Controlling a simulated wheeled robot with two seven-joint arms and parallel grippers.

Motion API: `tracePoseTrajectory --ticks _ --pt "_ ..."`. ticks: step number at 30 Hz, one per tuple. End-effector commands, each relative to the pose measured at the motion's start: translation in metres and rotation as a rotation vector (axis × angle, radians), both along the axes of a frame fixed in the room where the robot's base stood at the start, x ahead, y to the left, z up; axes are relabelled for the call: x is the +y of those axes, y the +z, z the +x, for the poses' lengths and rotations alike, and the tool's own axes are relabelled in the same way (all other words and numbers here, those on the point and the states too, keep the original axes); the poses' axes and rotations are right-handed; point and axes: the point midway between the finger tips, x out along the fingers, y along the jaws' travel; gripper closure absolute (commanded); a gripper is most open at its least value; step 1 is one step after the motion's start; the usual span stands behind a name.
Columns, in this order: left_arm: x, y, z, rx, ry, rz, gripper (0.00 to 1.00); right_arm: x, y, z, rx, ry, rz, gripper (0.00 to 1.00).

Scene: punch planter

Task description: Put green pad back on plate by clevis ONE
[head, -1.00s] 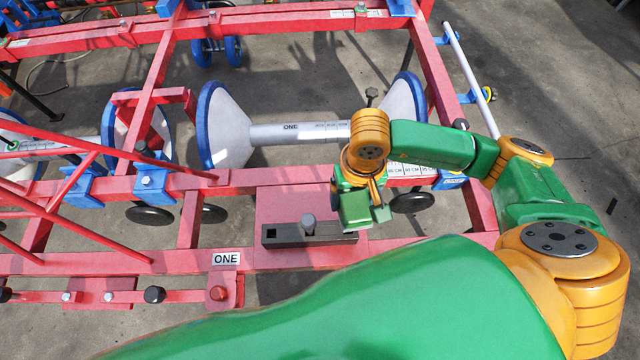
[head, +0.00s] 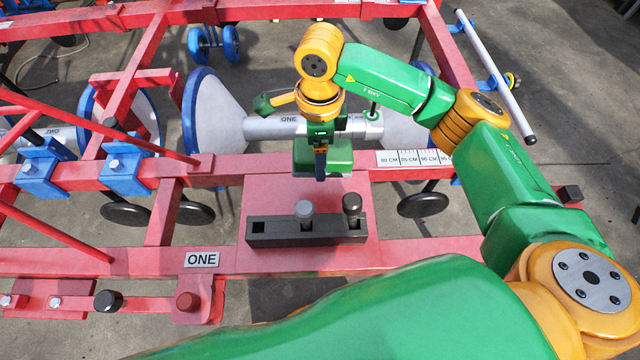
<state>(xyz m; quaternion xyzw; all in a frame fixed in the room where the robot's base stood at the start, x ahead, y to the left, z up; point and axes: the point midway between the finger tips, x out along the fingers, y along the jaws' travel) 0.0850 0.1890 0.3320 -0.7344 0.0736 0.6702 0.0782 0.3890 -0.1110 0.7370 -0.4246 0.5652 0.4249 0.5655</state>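The pink-red plate (head: 370,192) lies flat on the red frame near the ONE label (head: 202,259). On it sits a dark clevis bar (head: 275,238) with a square hole at its left end and two upright knobbed pins, one grey (head: 304,212) and one black (head: 352,207). My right gripper (head: 321,172) is beyond the bar, over the plate's far edge. A green block shape shows at the gripper; I cannot tell whether it is the green pad or part of the gripper. The fingertips are not clear. No separate green pad shows on the plate. My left gripper is out of view.
A white cone roller (head: 217,118) with a blue rim and a grey shaft (head: 262,128) lies behind the plate. Red beams and blue brackets (head: 43,168) fill the left. A ruler strip (head: 412,158) lies right of the gripper. Bare concrete (head: 570,90) is at the right.

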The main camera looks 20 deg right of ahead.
Motion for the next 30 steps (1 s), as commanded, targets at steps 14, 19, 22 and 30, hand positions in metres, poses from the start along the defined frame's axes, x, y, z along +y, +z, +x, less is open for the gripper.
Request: tracePoseTrajectory --ticks 14,19,22,30 --pt "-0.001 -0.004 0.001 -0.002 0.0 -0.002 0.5 0.0 -0.088 -0.001 0.0 0.002 -0.001 1.0" --pt "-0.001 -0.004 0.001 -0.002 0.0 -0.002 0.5 0.0 -0.088 0.0 -0.001 0.002 -0.001 1.0" --pt "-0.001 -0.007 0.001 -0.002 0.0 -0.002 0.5 0.0 -0.091 0.0 -0.001 0.002 -0.001 1.0" --pt "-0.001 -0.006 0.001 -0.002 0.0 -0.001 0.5 0.0 -0.089 0.0 0.0 0.002 -0.001 0.0"
